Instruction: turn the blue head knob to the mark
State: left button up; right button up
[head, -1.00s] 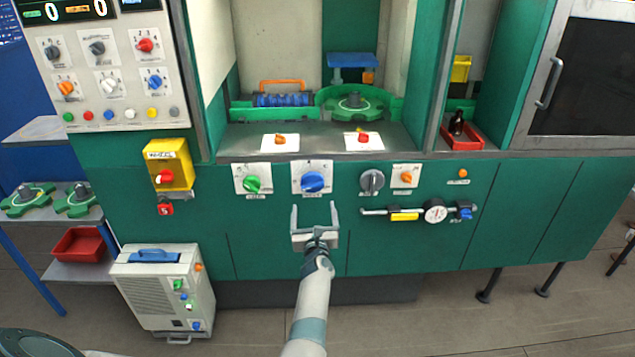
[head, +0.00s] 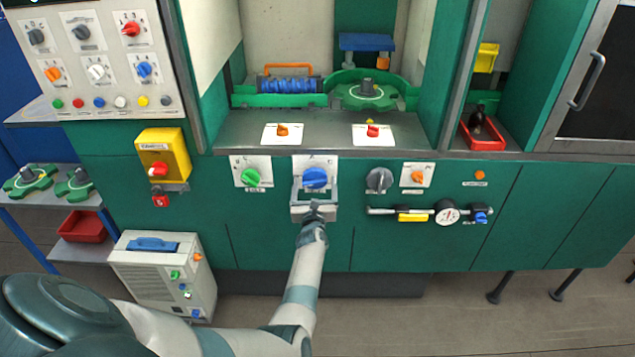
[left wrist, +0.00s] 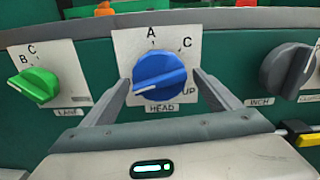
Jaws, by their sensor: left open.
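The blue head knob (head: 315,178) sits on a white plate (head: 327,163) on the green machine front. In the left wrist view the knob (left wrist: 160,76) has a white line slanting across its face. Its plate (left wrist: 123,45) reads A above, C at upper right, UP at lower right and HEAD below. I cannot tell which letter is the mark. My left gripper (head: 315,176) is open, with one finger on each side of the knob; the left wrist view also shows the gripper (left wrist: 161,77). A gap shows beside the knob, and contact is not clear. My right gripper is not in view.
A green knob (left wrist: 34,86) is to the left and a grey INCH knob (left wrist: 287,67) to the right. A bar with a gauge (head: 446,212) projects at lower right. A yellow box with a red knob (head: 161,160) is further left.

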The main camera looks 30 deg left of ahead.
pick_arm(q)
jog(key=c, duration=1)
jog(key=shift+c, duration=0.2)
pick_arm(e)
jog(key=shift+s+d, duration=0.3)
